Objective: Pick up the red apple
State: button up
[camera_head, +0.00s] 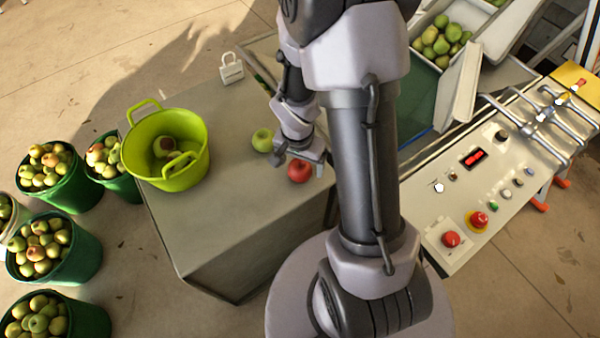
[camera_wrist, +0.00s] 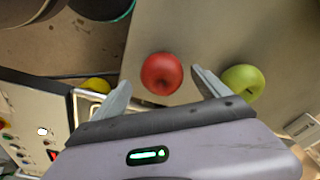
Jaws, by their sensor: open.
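The red apple (camera_head: 299,171) sits on the grey box-like table (camera_head: 225,235), near its right edge. In the wrist view the red apple (camera_wrist: 161,73) lies ahead of and between the two fingers of my gripper (camera_wrist: 162,88). My gripper (camera_head: 299,158) is open and empty, just above and beside the red apple in the head view. A green apple (camera_head: 262,140) stands on the same table to the left of the red one; in the wrist view it (camera_wrist: 243,81) is just outside the right finger.
A lime-green tub (camera_head: 190,170) holding a few apples stands on the table's left. A white padlock-shaped object (camera_head: 231,68) is at the back. Green buckets (camera_head: 75,190) of apples stand on the floor at left. A control panel (camera_head: 480,185) is at right.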

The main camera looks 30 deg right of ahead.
aim_at(300, 165)
jog(key=f, duration=0.2)
jog(key=f+b, duration=0.1)
jog(key=shift+w+f, duration=0.25)
jog(key=shift+f, duration=0.1)
jog(key=shift+r, duration=0.1)
jog(key=shift+c, duration=0.3)
jog(key=c, duration=1.5)
jog(key=shift+c, duration=0.2)
